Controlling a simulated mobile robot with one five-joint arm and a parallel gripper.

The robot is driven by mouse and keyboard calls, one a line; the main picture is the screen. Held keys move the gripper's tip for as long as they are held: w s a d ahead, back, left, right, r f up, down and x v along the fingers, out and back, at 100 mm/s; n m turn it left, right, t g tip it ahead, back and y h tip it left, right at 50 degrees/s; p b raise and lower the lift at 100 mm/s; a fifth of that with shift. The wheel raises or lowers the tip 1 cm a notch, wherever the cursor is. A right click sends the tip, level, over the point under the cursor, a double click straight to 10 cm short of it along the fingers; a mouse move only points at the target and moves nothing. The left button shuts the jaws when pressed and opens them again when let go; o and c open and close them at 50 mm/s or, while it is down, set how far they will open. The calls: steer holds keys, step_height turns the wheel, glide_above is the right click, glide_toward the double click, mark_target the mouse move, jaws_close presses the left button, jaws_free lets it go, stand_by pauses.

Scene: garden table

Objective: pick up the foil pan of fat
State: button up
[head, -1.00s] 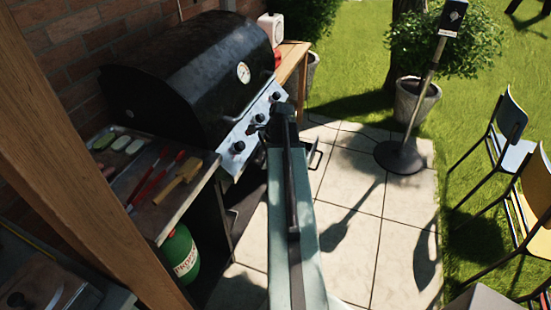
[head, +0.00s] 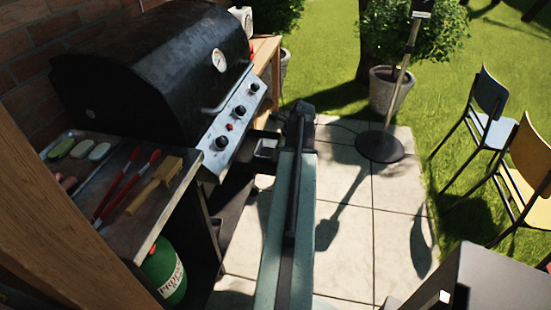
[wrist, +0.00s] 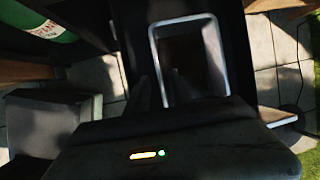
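The foil pan (head: 265,149) shows as a small pale rectangle low beside the grill's front, just left of my arm's end in the head view. In the wrist view the pan's bright metal rim (wrist: 182,19) frames a dark inside. I cannot make out the fat in it. My gripper (wrist: 159,82) has two dark fingers, apart, at the pan's near left edge. One finger looks to be left of the rim and one inside its outline. I cannot tell whether they touch it. In the head view my arm's end (head: 300,108) hides the fingers.
The black grill (head: 150,65) stands along the left wall. A side shelf (head: 165,208) holds a tray, red-handled tools and a wooden-handled one. A green gas bottle (head: 165,270) stands below. Paving (head: 345,245) is open to the right, with chairs (head: 490,125) beyond.

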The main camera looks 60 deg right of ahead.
steer(key=b+x, duration=0.1)
steer(key=x, duration=0.1)
steer(key=b+x, duration=0.2)
steer(key=shift+s+d+f, duration=0.1)
steer(key=shift+d+f, duration=0.1)
steer(key=shift+f, duration=0.15)
steer(key=shift+r, duration=0.2)
jaws_close()
stand_by(0.7)
